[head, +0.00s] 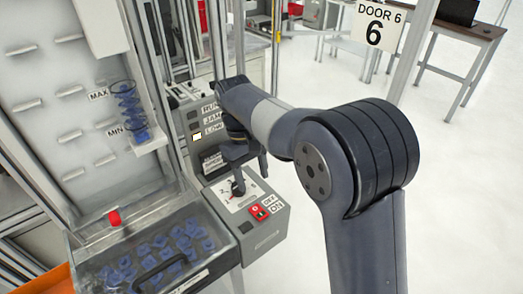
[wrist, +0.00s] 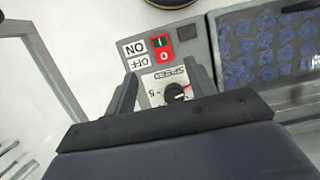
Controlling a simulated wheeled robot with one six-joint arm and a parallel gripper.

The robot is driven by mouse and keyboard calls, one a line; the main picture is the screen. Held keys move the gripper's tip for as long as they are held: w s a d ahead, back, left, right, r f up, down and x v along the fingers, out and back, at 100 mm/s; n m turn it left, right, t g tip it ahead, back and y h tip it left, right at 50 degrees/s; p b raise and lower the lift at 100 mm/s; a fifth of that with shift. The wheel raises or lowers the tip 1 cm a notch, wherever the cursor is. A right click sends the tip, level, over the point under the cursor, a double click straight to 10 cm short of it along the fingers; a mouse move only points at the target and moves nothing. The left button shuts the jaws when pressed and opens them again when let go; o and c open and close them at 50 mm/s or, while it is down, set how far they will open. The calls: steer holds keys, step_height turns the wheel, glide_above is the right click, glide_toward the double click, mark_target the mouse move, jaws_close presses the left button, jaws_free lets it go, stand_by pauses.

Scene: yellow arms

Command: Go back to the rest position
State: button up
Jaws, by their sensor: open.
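My gripper (head: 250,172) is open and empty, with its fingers just above the grey control box (head: 262,240) in the head view. In the wrist view my gripper (wrist: 162,98) has its two dark fingers spread on either side of the box's speed dial. The black dial knob (wrist: 176,92) sits between them on a white scale marked SPEED. I cannot tell whether the fingers touch the box. A red and green ON/OFF switch (head: 260,212) is beside the dial; it also shows in the wrist view (wrist: 160,47).
A clear-lidded bin of blue parts (head: 150,290) stands left of the box. A panel with RUN, JAM and LOW labels (head: 197,137) is behind my gripper; the LOW lamp is lit. A tube of blue parts (head: 128,100) is at left. Open floor (head: 465,190) lies right.

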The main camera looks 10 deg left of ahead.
mark_target(261, 214)
steer(key=p+x, duration=0.1)
steer(key=x, duration=0.9)
steer(key=shift+d+f, duration=0.15)
steer(key=shift+f, duration=0.2)
steer(key=shift+f+b, duration=0.25)
steer(key=shift+b, duration=0.25)
steer(key=shift+s+d+r+t+y+b, duration=0.1)
steer(key=shift+s+t+y+b, duration=0.05)
steer(key=shift+t+y+b, duration=0.15)
steer(key=shift+r+p, duration=0.25)
steer(key=shift+p, duration=0.35)
